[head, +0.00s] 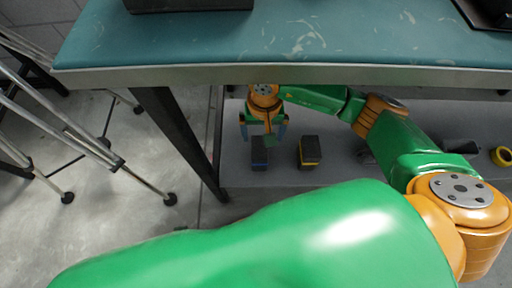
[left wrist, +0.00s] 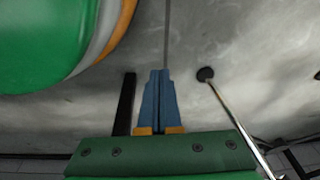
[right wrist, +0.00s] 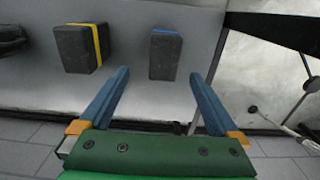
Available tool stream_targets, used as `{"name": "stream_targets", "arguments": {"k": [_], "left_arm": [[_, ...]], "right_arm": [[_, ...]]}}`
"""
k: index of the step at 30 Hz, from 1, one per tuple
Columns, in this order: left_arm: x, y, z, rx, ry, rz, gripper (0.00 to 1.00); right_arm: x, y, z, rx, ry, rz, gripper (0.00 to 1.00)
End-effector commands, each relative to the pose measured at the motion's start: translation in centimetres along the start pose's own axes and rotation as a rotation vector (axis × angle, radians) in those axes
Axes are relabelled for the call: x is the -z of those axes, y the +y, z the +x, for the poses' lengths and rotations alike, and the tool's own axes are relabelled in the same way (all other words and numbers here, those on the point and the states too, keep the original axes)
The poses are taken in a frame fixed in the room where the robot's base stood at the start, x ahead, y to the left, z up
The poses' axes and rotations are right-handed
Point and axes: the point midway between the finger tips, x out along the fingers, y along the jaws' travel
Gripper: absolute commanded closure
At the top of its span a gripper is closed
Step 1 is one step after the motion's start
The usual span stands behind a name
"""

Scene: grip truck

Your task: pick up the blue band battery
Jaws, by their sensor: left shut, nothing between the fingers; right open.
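The blue band battery (head: 259,155) is a dark block with a blue band, standing on the grey lower shelf under the table. It also shows in the right wrist view (right wrist: 165,58), ahead of and between the finger lines. My right gripper (head: 264,129) reaches under the tabletop and is open, its blue fingers (right wrist: 157,90) apart and empty, just short of the battery. The yellow band battery (head: 309,151) stands to its right in the head view and to its left in the right wrist view (right wrist: 80,48). My left gripper (left wrist: 160,75) is shut and empty over the floor.
The teal tabletop (head: 300,40) overhangs the grey shelf (head: 340,170). A black table leg (head: 180,140) stands left of the blue band battery. Metal stands (head: 70,130) are on the floor at left. A yellow roll (head: 501,156) lies at the shelf's right.

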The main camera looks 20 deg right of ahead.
Motion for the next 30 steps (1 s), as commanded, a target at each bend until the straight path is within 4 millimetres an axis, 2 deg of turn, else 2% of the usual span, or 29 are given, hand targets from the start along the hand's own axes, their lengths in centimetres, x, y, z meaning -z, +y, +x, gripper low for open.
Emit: {"name": "stream_targets", "arguments": {"k": [1,3,10,16,22,25,30], "left_arm": [[0.5,0.3,0.7,-0.004,0.008,-0.002,1.0],[1.4,0.6,0.5,-0.01,0.014,-0.004,1.0],[3.1,1.1,-0.8,-0.021,0.025,-0.008,1.0],[4.4,1.1,-2.5,-0.023,0.04,-0.011,1.0],[5.7,1.0,-5.1,-0.025,0.061,-0.014,1.0],[5.9,1.0,-5.9,-0.026,0.063,-0.014,1.0],[5.9,1.0,-6.1,-0.026,0.062,-0.014,1.0]], "right_arm": [[0.0,0.0,1.5,0.001,-0.001,0.001,0.03],[0.0,0.0,2.4,0.001,-0.001,0.001,0.03],[-0.1,-0.1,4.3,0.002,-0.004,0.003,0.03],[-0.2,-0.3,6.7,0.003,-0.006,0.003,0.03],[-0.3,-0.7,10.2,0.003,-0.006,0.004,0.03],[-0.3,-0.7,10.8,0.003,-0.005,0.003,0.03],[-0.2,-0.7,10.7,0.003,-0.003,0.003,0.03]]}}
